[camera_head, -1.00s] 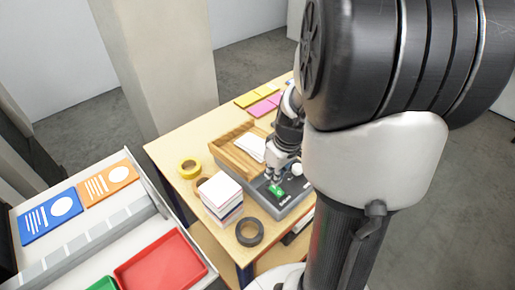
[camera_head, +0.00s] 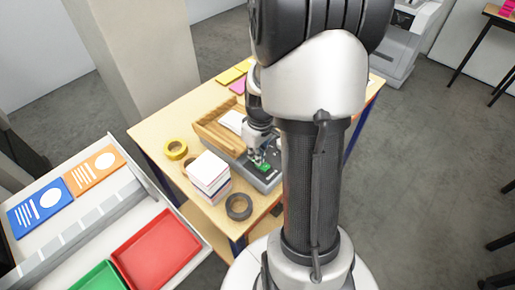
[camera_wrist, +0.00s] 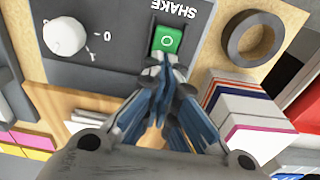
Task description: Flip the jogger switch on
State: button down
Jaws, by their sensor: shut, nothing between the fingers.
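The jogger switch is a small green rocker (camera_wrist: 167,40) with a white ring mark, set in the dark panel under the word SHAKE. It shows as a green spot in the head view (camera_head: 264,167). My gripper (camera_wrist: 166,62) is shut and empty, with its fingertips right at the switch's near edge in the wrist view; I cannot tell whether they touch it. In the head view my gripper (camera_head: 257,156) points down over the panel. The grey jogger (camera_head: 271,180) has a wooden tray (camera_head: 212,133) holding white paper behind the panel.
A white knob (camera_wrist: 66,36) with 0 and 1 marks sits beside the switch. A dark tape roll (camera_head: 239,207), a paper stack (camera_head: 209,173) and a yellow tape roll (camera_head: 176,149) stand near the jogger. A cart with a red tray (camera_head: 156,248) is at the left.

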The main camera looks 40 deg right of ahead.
jog(key=shift+s, duration=0.35)
jog(key=shift+s+r, duration=0.2)
jog(key=shift+s, duration=0.35)
jog(key=shift+w, duration=0.1)
